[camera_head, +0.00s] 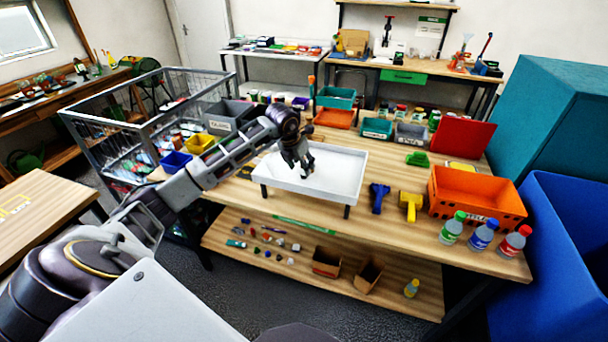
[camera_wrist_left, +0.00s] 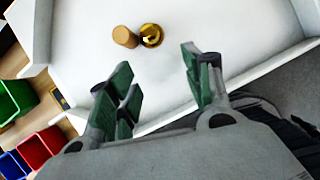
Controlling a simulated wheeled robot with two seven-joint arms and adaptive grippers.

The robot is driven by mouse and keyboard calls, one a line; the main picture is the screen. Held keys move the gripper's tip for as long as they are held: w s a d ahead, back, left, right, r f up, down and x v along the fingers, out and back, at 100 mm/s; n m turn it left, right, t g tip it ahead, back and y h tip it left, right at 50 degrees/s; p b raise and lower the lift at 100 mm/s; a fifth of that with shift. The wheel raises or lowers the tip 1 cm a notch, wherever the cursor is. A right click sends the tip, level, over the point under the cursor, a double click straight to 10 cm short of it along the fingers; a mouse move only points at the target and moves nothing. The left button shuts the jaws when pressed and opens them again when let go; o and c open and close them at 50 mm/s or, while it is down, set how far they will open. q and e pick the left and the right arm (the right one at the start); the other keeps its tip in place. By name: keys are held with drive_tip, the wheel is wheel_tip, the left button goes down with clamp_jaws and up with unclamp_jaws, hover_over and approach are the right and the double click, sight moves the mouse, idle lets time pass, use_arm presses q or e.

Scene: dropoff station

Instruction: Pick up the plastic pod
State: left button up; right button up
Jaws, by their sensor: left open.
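In the left wrist view, a tan cylindrical piece (camera_wrist_left: 125,37) and a shiny gold round piece (camera_wrist_left: 151,35) lie side by side in the white tray (camera_wrist_left: 240,25). I cannot tell for sure which is the plastic pod. My left gripper (camera_wrist_left: 158,75) is open and empty, with its green-padded fingers apart and the two pieces beyond the fingertips. In the head view my left gripper (camera_head: 304,168) is over the white tray (camera_head: 345,170), and the small pieces cannot be made out there. My right gripper is not in view.
Bins stand around the tray: a yellow bin (camera_head: 199,143), a blue bin (camera_head: 176,162) and an orange crate (camera_head: 476,196). Blue (camera_head: 378,196) and yellow (camera_head: 410,204) tools lie right of the tray. Several bottles stand at the table's front right. The tray has raised walls.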

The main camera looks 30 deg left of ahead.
sight(303, 173)
use_arm(q)
drive_tip(key=shift+p+x, duration=0.45)
drive_tip(key=shift+x, duration=1.4)
drive_tip(key=shift+s+f, duration=0.1)
drive_tip(key=shift+s, duration=0.1)
drive_tip(key=shift+c, duration=0.2)
drive_tip(key=c, duration=0.6)
